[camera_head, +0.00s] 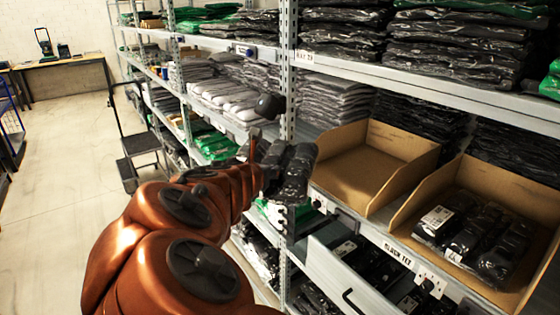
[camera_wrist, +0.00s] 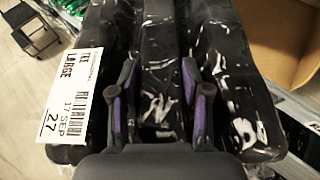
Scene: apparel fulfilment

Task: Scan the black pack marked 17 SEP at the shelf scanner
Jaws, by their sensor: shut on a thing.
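The black pack (camera_head: 297,172) is glossy plastic-wrapped and is held in front of the rack upright. In the wrist view the pack (camera_wrist: 225,70) fills most of the picture, and its white label (camera_wrist: 70,92) on the left reads TEE, LARGE, 17 SEP 27. My gripper (camera_wrist: 160,85) has its two purple-padded fingers closed on a ridge of the pack. In the head view my gripper is mostly hidden by the arm and pack.
An empty cardboard bin (camera_head: 350,178) is right of the pack. Another bin (camera_head: 418,200) holds several black packs, above a BLACK TEE label (camera_head: 397,254). A metal upright (camera_head: 288,75) and stacked shelves are close by. A cart (camera_head: 140,145) stands in the aisle; the left floor is open.

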